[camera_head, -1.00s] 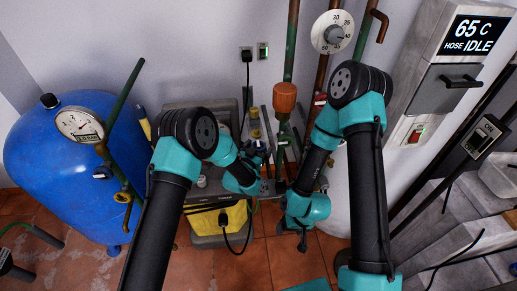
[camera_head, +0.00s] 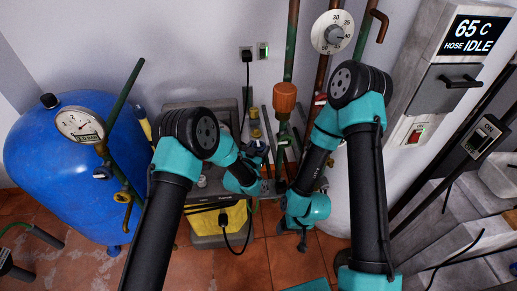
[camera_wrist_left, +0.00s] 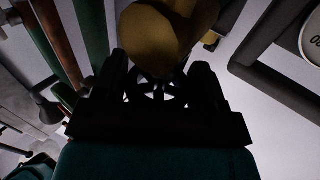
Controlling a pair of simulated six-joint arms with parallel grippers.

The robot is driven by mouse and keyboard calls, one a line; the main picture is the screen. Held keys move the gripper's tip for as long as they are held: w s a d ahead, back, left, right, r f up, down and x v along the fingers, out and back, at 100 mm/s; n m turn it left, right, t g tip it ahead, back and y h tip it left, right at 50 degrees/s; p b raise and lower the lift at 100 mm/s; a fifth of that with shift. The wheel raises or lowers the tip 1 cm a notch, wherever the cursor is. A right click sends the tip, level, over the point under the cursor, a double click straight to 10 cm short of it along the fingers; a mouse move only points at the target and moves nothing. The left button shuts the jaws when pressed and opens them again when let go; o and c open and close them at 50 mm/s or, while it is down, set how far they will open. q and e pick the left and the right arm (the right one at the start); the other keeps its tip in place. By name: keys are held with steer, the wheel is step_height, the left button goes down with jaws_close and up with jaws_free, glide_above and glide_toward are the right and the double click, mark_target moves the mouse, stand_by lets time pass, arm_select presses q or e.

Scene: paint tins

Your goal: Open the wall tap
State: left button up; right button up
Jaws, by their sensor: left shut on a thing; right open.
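The brass wall tap (camera_head: 254,116) stands low by the wall, left of the green pipe in the head view. My left gripper (camera_head: 260,152) is at its lower part, and the fingers are small and dark there. In the left wrist view a rounded brass body (camera_wrist_left: 165,35) sits just beyond the fingers. A dark spoked wheel (camera_wrist_left: 160,93) shows between the fingers of my left gripper (camera_wrist_left: 160,78), which is shut on it. My right gripper (camera_head: 302,242) is open and empty, pointing down near the floor, apart from the tap.
A blue tank (camera_head: 60,165) with a gauge (camera_head: 80,125) stands at the left. A yellow container (camera_head: 215,217) is below the grey bench. A green pipe with an orange knob (camera_head: 285,97) rises right of the tap. A control box (camera_head: 440,85) is at the right.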

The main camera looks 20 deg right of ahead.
arm_select(q)
steer(key=shift+n+t+y, duration=0.3)
steer(key=shift+y, duration=0.1)
steer(key=n+t+y, duration=0.1)
steer(key=y, duration=0.1)
steer(key=n+t+y, duration=0.1)
steer(key=n+y, duration=0.1)
steer(key=shift+d+n+t+y, duration=0.1)
steer(key=shift+n+t+y, duration=0.2)
steer(key=shift+t+y, duration=0.1)
steer(key=n+y, duration=0.1)
steer(key=y, duration=0.1)
steer(key=n+t+y, duration=0.1)
steer(key=n+y, duration=0.1)
steer(key=y, duration=0.1)
steer(key=shift+n+y, duration=0.3)
steer(key=n+g+y, duration=0.1)
steer(key=n+y, duration=0.3)
steer(key=y, duration=0.2)
steer(key=shift+n+g+y, duration=1)
steer(key=shift+n+y, duration=0.5)
steer(key=shift+y, duration=0.7)
steer(key=o, duration=0.9)
